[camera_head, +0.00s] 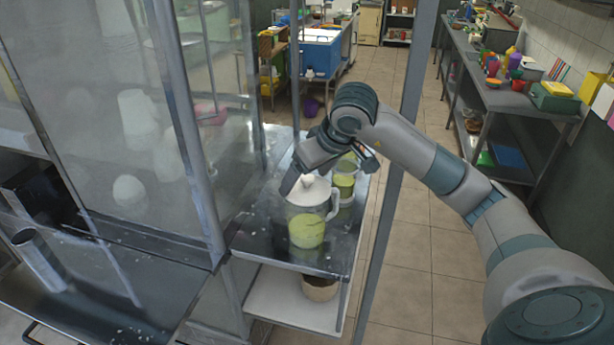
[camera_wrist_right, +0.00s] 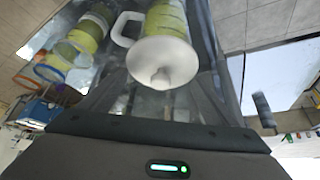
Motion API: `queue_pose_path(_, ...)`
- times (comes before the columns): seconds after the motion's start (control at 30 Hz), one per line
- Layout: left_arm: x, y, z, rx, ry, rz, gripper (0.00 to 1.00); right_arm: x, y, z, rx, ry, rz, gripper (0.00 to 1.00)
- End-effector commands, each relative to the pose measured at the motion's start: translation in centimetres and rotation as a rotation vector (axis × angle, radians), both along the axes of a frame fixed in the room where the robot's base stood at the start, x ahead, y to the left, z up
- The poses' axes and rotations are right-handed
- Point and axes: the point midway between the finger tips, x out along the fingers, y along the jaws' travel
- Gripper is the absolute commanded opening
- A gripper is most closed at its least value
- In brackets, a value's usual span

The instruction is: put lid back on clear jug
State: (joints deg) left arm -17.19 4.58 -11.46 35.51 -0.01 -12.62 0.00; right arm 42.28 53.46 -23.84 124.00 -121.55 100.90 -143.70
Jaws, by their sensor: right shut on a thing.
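The clear jug (camera_head: 306,228), part-filled with yellow-green juice, stands upright on the metal side table, its handle to the right. The white lid (camera_head: 312,192) with a central knob is at the jug's mouth. In the right wrist view the lid (camera_wrist_right: 162,60) covers the jug's top; I cannot tell whether it is fully seated. My right gripper (camera_head: 296,180) is at the lid from above and behind, shut on it. The wrist view shows its fingers on both sides of the knob. The finger contact is partly hidden. My left gripper is not in view.
Clear containers of green juice (camera_head: 345,184) stand just behind the jug; the wrist view shows several with coloured rims (camera_wrist_right: 55,68). A metal-framed clear panel (camera_head: 130,120) borders the table on the left. A metal post (camera_head: 392,190) rises at right. The table's front is mostly clear.

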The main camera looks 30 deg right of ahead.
Motion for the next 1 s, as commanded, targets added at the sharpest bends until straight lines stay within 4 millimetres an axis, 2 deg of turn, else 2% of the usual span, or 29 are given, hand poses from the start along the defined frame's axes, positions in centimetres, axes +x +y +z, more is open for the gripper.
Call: queue_pose_path(1.0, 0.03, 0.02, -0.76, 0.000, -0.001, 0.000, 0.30, 0.03, -0.02, 0.04, 0.000, 0.000, 0.000, 0.57)
